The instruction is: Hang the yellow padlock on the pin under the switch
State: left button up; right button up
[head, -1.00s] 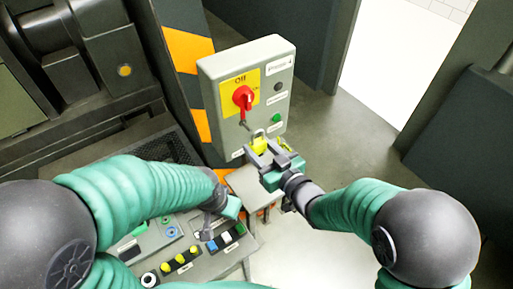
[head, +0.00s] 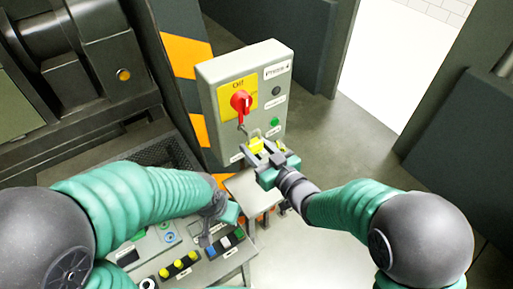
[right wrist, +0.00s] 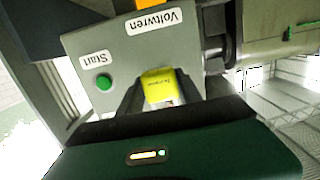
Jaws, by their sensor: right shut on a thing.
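The yellow padlock (head: 256,146) is held between the fingers of my right gripper (head: 262,151), close in front of the lower part of the grey switch box (head: 253,75). In the right wrist view the padlock (right wrist: 160,86) shows its yellow labelled face between the dark fingers. The red switch (head: 240,102) sits on a yellow plate marked Off. A small pin (head: 242,127) shows just under the switch. The shackle is near the pin, but I cannot tell whether they touch. My left gripper (head: 218,218) is low over the control panel; its finger opening is unclear.
The box front has a green Start button (head: 275,122) and a dark button (head: 276,90). A control panel (head: 195,264) with several coloured buttons lies below. A small grey table (head: 253,190) stands under the box. Open floor lies to the right.

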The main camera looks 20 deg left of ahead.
jog(key=shift+w+a, duration=0.35)
jog(key=shift+a, duration=0.55)
jog(key=shift+w+a, duration=0.1)
jog(key=shift+w, duration=0.05)
jog(key=shift+w+a+b, duration=0.25)
jog(key=shift+a+b, duration=0.1)
jog(key=shift+f, duration=0.1)
jog(key=shift+s+a+f+b, duration=0.1)
jog(key=shift+s+f+b, duration=0.05)
jog(key=shift+f+b, duration=0.55)
jog(key=shift+r, duration=0.1)
jog(key=o, duration=1.3)
jog(key=shift+o, duration=0.2)
